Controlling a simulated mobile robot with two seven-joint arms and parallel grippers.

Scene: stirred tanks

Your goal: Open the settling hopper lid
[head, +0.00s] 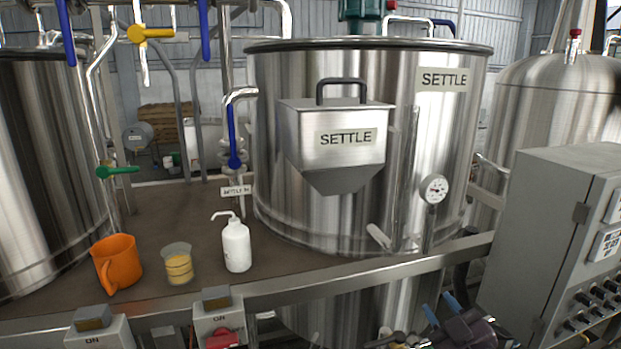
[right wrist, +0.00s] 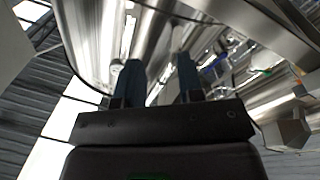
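The settling hopper (head: 337,158) is a steel box with a tapered bottom on the front of the large tank, labelled SETTLE. Its lid (head: 300,103) lies flat on top and looks shut. A dark arched handle (head: 341,82) stands up from the lid. My right gripper (head: 440,306) is low at the bottom right of the head view, below and right of the hopper and well apart from it. In the right wrist view its two blue fingers (right wrist: 158,75) are apart with nothing between them. My left gripper is not in view.
The SETTLE tank (head: 447,140) carries a gauge (head: 434,189). A rail (head: 330,282) crosses in front. A grey control box (head: 550,240) stands at the right. An orange jug (head: 117,262), a beaker (head: 177,266) and a white wash bottle (head: 236,247) stand on the deck at left.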

